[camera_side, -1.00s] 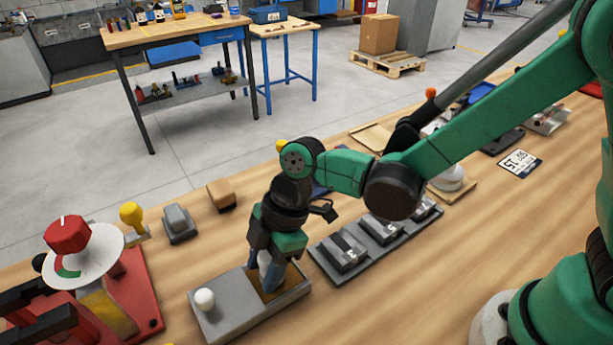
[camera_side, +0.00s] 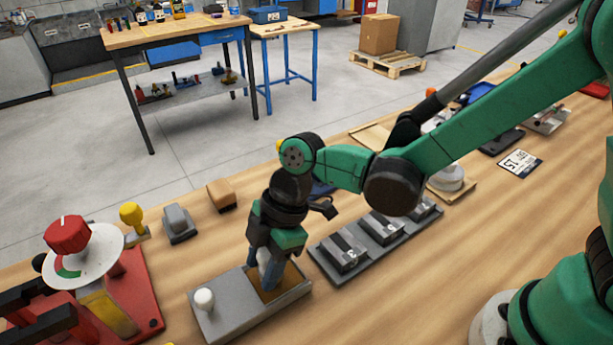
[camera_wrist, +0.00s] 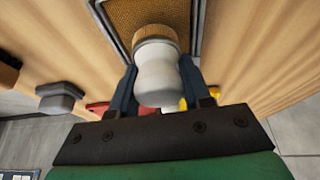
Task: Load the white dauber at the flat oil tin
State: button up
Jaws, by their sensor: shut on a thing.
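My gripper (camera_side: 266,280) is shut on the white dauber (camera_wrist: 158,80), gripping its white handle between blue fingers, which also show in the wrist view (camera_wrist: 160,88). The dauber's tan head (camera_wrist: 157,38) points at the flat oil tin's brown pad (camera_wrist: 124,14). In the side view, the grey tin (camera_side: 228,318) lies on the bench with a white knob (camera_side: 205,299) at its left end. My gripper stands over the brown pad at its right end. The dauber is mostly hidden there by the fingers, and I cannot tell whether its head touches the pad.
A grey rack (camera_side: 335,274) with several dark blocks lies right of the tin. A red fixture with a dial (camera_side: 83,254) stands to the left. A yellow-knobbed stamp (camera_side: 131,216), a grey block (camera_side: 178,223) and a brown block (camera_side: 221,196) stand behind. Bare bench lies in front.

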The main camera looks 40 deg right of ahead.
aim_at(262, 255)
jog(key=shift+r, duration=3.05)
